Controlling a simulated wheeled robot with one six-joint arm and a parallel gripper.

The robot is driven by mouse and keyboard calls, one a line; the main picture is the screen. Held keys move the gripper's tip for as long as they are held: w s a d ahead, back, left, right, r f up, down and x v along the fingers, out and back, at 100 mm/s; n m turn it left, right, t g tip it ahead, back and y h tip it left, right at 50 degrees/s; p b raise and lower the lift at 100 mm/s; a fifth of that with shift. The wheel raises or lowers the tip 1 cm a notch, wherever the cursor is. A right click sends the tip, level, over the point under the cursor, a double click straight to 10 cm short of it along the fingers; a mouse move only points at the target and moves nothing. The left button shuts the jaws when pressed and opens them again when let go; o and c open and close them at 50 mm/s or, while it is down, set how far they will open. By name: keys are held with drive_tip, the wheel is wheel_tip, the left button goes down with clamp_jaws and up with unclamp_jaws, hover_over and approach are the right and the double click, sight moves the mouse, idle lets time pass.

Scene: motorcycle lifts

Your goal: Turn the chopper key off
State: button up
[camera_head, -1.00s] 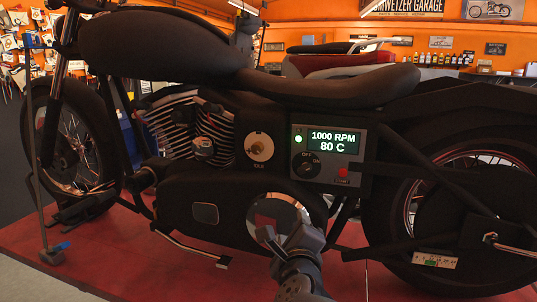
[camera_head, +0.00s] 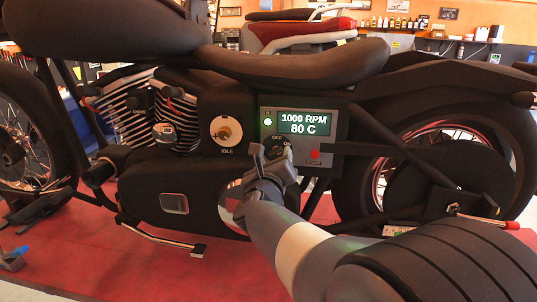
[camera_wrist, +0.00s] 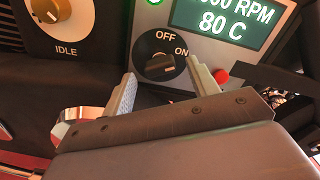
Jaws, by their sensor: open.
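The chopper key (camera_wrist: 161,66) is a round black switch with a raised grip, on the grey control panel under the display. In the wrist view its grip points right, toward the ON label, with OFF above it. My gripper (camera_wrist: 158,88) is open, its two pale fingers just below and to either side of the key, with nothing between them. In the head view my gripper (camera_head: 269,160) stands in front of the panel and partly hides the key (camera_head: 277,146). I cannot tell whether a finger touches it.
The display (camera_head: 304,124) reads 1000 RPM and 80 C, with a green light left of it. A red start button (camera_head: 314,155) sits right of the key. The IDLE knob (camera_head: 226,132) is left of the panel. The chopper stands on a red platform (camera_head: 150,270).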

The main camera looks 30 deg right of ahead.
drive_tip(key=shift+x, duration=1.05)
drive_tip(key=shift+c, duration=0.3)
drive_tip(key=c, duration=0.9)
